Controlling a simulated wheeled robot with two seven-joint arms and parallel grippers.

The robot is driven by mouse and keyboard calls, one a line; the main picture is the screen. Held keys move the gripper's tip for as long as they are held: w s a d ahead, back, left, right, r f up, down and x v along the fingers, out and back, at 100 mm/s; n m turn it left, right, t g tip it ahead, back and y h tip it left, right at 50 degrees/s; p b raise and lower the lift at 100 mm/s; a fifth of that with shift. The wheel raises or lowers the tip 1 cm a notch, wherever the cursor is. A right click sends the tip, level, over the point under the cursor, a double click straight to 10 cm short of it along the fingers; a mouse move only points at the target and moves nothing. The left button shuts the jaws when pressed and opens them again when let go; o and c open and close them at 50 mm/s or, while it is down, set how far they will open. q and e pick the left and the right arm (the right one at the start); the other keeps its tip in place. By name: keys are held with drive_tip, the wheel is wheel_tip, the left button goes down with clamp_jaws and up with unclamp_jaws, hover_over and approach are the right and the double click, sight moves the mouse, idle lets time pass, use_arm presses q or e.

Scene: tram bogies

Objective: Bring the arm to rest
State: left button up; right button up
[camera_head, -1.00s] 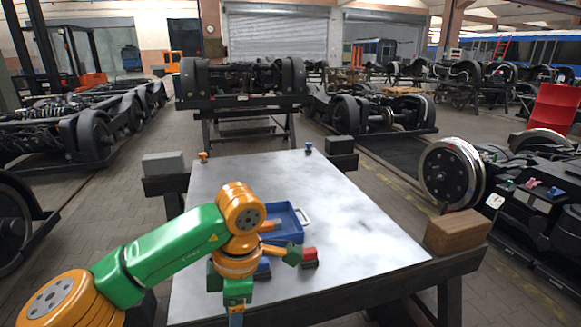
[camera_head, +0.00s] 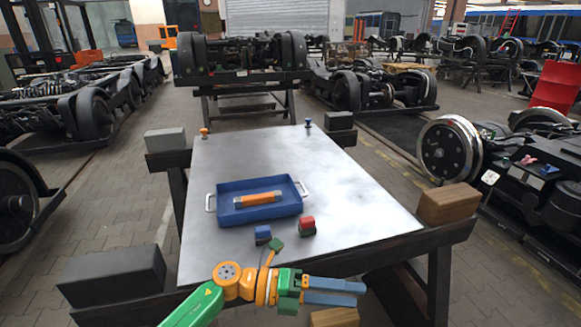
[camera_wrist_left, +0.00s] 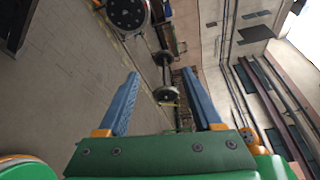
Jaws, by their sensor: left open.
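My left arm comes in from the bottom left of the head view, folded low in front of the table's near edge. My left gripper (camera_head: 335,291) points to the right there, empty. The left wrist view shows its two blue fingers (camera_wrist_left: 160,103) spread apart with nothing between them. The grey table top (camera_head: 330,195) lies beyond the arm, with a blue tray (camera_head: 232,215) holding an orange cylinder (camera_head: 258,199) with grey ends. My right gripper is in neither view.
A wooden block (camera_head: 449,203) sits at the right and a dark block (camera_head: 112,275) at the left. The table's right half is mostly clear. Bogies (camera_head: 240,58) stand behind.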

use_arm(q)
drive_tip(key=w+a+f+n+t+y, duration=0.3)
drive_tip(key=a+f+n+t, duration=0.35)
drive_tip(key=f+n, duration=0.35)
drive_tip(key=w+a+f+n+t+y, duration=0.4)
drive_tip(key=f+n+t, duration=0.3)
drive_tip(key=n, duration=0.5)
drive_tip(key=s+a+f+n+y, duration=0.55)
drive_tip(key=a+f, duration=0.25)
drive_tip(key=f, duration=0.3)
drive_tip(key=s+a+f+n+g+y+p, duration=0.1)
drive_tip(key=s+a+f+n+g+y, duration=0.2)
drive_tip(key=s+f, duration=0.45)
drive_tip(key=s+a+f+n+g, duration=0.3)
drive_tip(key=s+a+f+g, duration=0.15)
drive_tip(key=s, duration=0.55)
drive_tip(key=s+a+f+n+g, duration=0.1)
drive_tip(key=s, duration=0.7)
drive_tip(key=s+a+f+n+g+y, duration=0.1)
drive_tip(key=s+f+n+g, duration=0.1)
drive_tip(key=s, duration=0.5)
drive_tip(key=shift+s+a+f+g, duration=0.25)
drive_tip(key=shift+s+a+g, duration=0.05)
drive_tip(key=shift+s, duration=0.05)
drive_tip(key=shift+w+y, duration=0.1)
drive_tip(key=shift+y, duration=0.15)
